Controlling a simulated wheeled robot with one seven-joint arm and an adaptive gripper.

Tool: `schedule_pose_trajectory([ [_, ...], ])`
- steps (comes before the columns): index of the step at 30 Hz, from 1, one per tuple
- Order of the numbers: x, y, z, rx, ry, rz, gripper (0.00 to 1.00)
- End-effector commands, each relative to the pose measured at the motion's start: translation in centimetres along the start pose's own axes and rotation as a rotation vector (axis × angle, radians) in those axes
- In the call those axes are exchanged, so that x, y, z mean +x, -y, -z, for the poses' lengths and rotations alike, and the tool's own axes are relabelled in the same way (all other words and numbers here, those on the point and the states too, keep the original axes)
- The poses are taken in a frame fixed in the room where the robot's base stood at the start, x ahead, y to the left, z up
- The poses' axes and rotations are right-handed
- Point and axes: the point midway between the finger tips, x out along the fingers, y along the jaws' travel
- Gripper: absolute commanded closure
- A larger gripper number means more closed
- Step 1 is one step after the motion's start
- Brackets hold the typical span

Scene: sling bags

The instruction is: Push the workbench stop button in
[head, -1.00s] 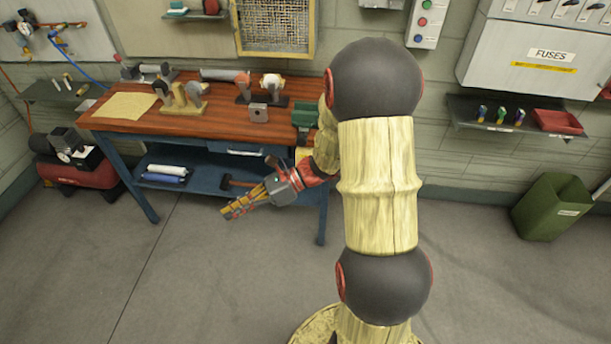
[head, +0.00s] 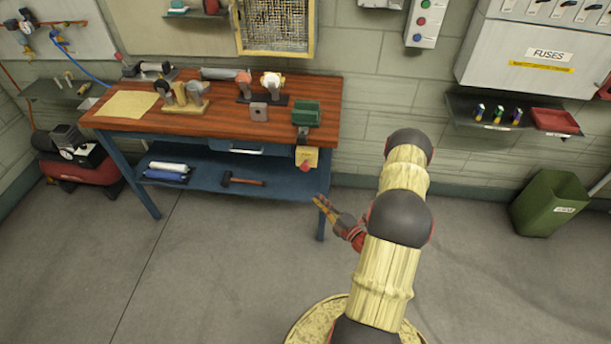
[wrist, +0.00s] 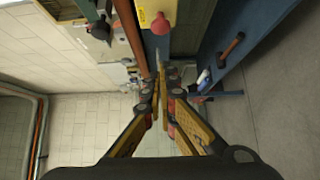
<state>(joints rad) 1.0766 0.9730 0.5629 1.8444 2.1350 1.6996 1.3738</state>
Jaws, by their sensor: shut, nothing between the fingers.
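The workbench stop button is a red mushroom button (head: 305,167) on a yellow box (head: 307,156) at the right front of the workbench (head: 200,120). In the wrist view the red button (wrist: 161,24) shows at the top, just above and ahead of the fingertips, with its yellow box (wrist: 150,8) behind it. My gripper (head: 317,200) is shut and empty, below and slightly right of the button in the head view, apart from it. The shut fingers (wrist: 160,75) also show in the wrist view, pointing along the bench front.
A green vise (head: 306,115) stands on the bench's right end above the box. The lower shelf holds a hammer (head: 243,181) and rolls (head: 167,170). A green bin (head: 549,203) stands far right. The floor before the bench is clear.

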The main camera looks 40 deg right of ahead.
Motion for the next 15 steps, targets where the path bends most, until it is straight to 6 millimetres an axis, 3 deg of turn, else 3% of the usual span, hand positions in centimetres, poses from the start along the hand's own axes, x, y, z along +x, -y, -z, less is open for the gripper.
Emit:
schedule_pose_trajectory([
  [8, 0.2, -0.1, 0.1, -0.003, -0.004, 0.000, 1.00],
  [15, 3.0, 0.0, 0.2, -0.006, -0.008, -0.002, 1.00],
])
